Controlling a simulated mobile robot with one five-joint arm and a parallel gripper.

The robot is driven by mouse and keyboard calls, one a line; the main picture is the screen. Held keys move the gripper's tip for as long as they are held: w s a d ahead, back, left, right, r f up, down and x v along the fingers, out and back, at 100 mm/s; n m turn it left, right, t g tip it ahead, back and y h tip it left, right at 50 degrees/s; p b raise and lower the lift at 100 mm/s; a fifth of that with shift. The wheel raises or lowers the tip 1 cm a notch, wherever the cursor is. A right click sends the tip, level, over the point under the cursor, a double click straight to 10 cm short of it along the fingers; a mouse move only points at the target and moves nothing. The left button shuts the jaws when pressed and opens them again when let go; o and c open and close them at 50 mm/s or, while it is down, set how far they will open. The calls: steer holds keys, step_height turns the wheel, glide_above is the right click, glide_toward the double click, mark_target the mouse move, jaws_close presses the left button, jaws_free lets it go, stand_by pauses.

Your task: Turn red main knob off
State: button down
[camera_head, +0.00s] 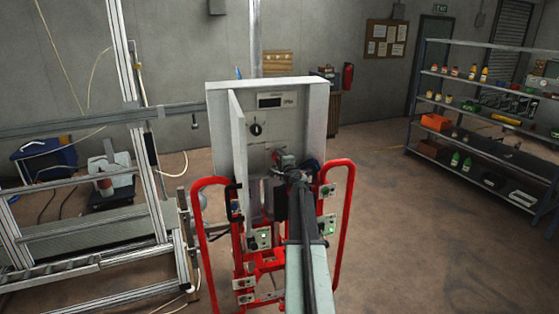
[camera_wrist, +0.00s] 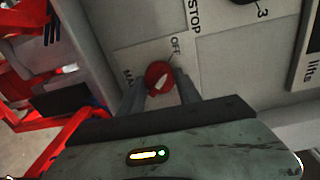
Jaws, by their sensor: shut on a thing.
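The red main knob (camera_wrist: 158,72) is on the grey panel in the wrist view, beside the printed words OFF and MAIN. It is round, with a pale patch on its face. My gripper (camera_wrist: 160,86) has one finger on each side of the knob and is shut on it. In the head view my gripper (camera_head: 284,160) is at the front of the open control cabinet (camera_head: 218,112). I cannot tell exactly which mark the knob points to.
The open cabinet door (camera_head: 241,150) stands just left of my gripper. A black knob (camera_head: 256,129) is higher on the panel. Red tubular rails (camera_head: 341,210) flank my arm. A metal frame (camera_head: 150,160) stands at left; shelves (camera_head: 480,110) stand at right beyond open floor.

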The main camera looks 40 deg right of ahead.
steer(key=shift+n, duration=0.3)
steer(key=c, duration=0.8)
jaws_free()
steer(key=shift+w, duration=0.1)
steer(key=shift+c, duration=0.2)
steer(key=shift+s+a, duration=0.1)
steer(key=shift+s, duration=0.1)
steer(key=v, duration=0.7)
steer(key=shift+s, duration=0.2)
steer(key=shift+a, duration=0.15)
